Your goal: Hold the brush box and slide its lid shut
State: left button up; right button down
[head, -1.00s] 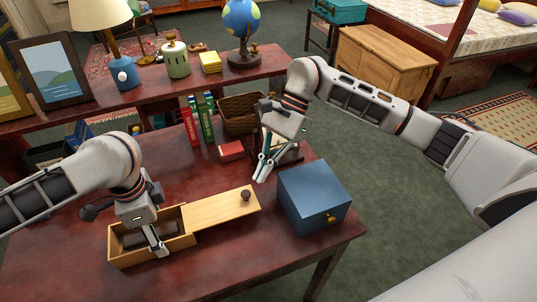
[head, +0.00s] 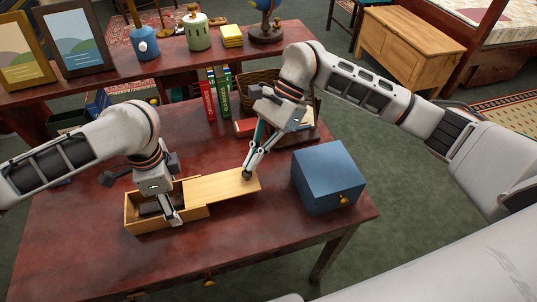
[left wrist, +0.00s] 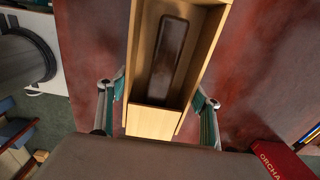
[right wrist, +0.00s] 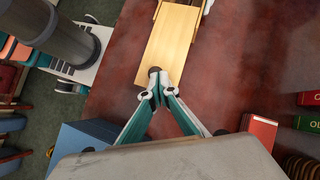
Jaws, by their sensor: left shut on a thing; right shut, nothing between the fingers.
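The wooden brush box (head: 150,226) sits on the dark red table, its lid (head: 222,186) slid out far to the right. A dark brush (left wrist: 168,60) shows in the open part. My left gripper (head: 172,216) is shut on the box, with fingers on both side walls in the left wrist view (left wrist: 160,98). My right gripper (head: 248,174) is shut and empty at the lid's outer end. In the right wrist view its closed fingertips (right wrist: 157,93) are right by the dark round knob (right wrist: 154,71); I cannot tell whether they touch it.
A blue box (head: 325,180) with a yellow knob stands right of the lid, near the table's right edge. The table front is clear.

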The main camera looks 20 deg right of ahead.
send_near(205, 182)
jog(key=s+a+f, duration=0.1)
jog(key=a, duration=0.1)
jog(key=s+a+f, duration=0.1)
jog(key=a, duration=0.1)
jog(key=s+a+f, duration=0.1)
jog(key=a, duration=0.1)
jog(key=shift+s+a, duration=0.1)
jog(key=shift+d, duration=0.35)
jog(key=w+d+f+v, duration=0.1)
jog(key=v, duration=1.1)
jog(key=shift+d, duration=0.3)
jog(key=shift+r, duration=0.15)
pick_arm(q)
jog(key=o, duration=1.3)
jog(key=shift+o, duration=0.2)
jog(key=shift+r, duration=0.1)
